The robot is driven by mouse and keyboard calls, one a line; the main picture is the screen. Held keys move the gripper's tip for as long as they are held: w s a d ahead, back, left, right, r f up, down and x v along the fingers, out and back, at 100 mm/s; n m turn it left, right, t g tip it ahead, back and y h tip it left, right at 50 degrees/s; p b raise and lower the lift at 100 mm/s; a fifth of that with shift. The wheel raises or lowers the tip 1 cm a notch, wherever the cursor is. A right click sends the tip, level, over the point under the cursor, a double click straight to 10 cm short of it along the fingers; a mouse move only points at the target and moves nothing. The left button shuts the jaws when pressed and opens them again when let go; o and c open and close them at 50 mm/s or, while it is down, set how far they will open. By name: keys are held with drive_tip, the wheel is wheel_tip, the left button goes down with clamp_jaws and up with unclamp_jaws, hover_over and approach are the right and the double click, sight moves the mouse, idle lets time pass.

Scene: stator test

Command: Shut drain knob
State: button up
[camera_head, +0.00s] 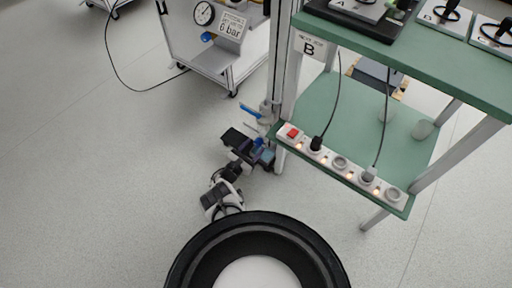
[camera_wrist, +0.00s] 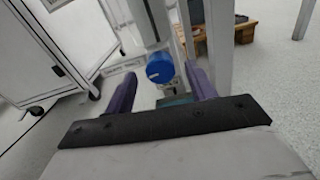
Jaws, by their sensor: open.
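A round blue knob (camera_wrist: 160,67), which looks like the drain knob, shows in the wrist view at the lower end of a pale upright fitting. My gripper (camera_wrist: 160,80) has its two purple fingers apart, one on each side of the knob in the picture. I cannot tell whether the knob is between the fingertips or beyond them, and I see no contact. In the head view my gripper (camera_head: 262,154) is low beside the near left table leg, below a blue lever (camera_head: 250,112). The knob is hard to make out there.
A green-topped table (camera_head: 440,70) stands at the right, with a power strip (camera_head: 340,163) along its lower shelf's near edge. A white cart (camera_head: 190,50) with a gauge stands at the back left. The floor at the left is clear apart from a black cable (camera_head: 112,62).

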drive_tip(key=shift+x, duration=1.25)
drive_tip(key=c, duration=1)
drive_tip(key=shift+m, duration=0.7)
drive_tip(key=o, duration=1)
